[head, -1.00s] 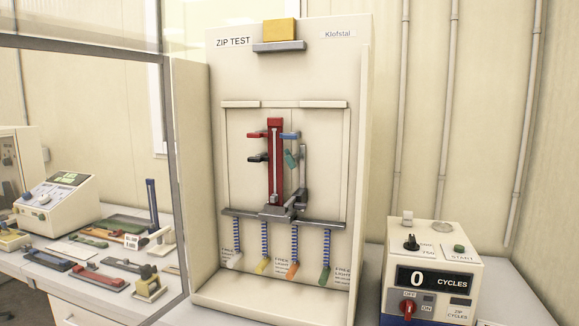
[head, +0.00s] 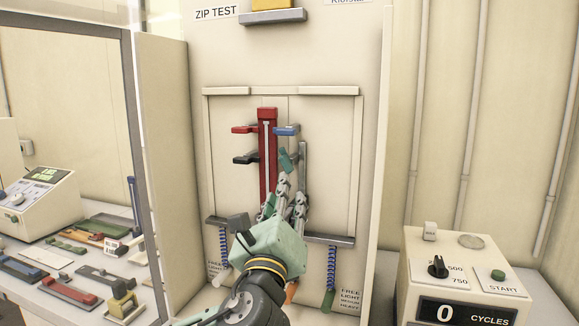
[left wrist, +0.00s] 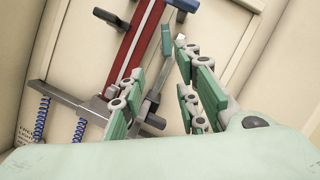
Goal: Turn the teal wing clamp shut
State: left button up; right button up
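The teal wing clamp (head: 286,160) sits on the zip test rig, right of the red upright strip (head: 267,150) and below the blue clamp (head: 286,131). It stands tilted, steeply upright. In the left wrist view the teal clamp (left wrist: 166,41) shows just beyond the fingertips. My left gripper (head: 292,183) is right at the teal clamp, just below it in the head view. Its two fingers are apart, with nothing held between them in the left wrist view (left wrist: 159,58). I cannot tell whether a finger touches the clamp. My right gripper is not in view.
Red (head: 244,129) and black (head: 246,158) clamps stick out left of the strip. A grey crossbar (head: 331,239) with hanging coils runs below. The cycle counter box (head: 465,265) stands at the right.

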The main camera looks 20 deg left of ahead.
aim_at(286, 167)
pick_arm(q)
jog(key=r, duration=0.1)
jog(key=w+r+p, duration=0.1)
jog(key=r, duration=0.1)
jog(key=shift+w+a+r+t, duration=0.15)
jog(key=shift+r+t, duration=0.15)
jog(key=x, duration=0.1)
jog(key=p+x, duration=0.1)
jog(key=x, duration=0.1)
jog(key=shift+f, duration=0.25)
jog(key=shift+p+x, duration=0.3)
jog(key=shift+x, duration=0.55)
jog(key=shift+w+f, duration=0.1)
jog(key=shift+f, duration=0.15)
grip_shut()
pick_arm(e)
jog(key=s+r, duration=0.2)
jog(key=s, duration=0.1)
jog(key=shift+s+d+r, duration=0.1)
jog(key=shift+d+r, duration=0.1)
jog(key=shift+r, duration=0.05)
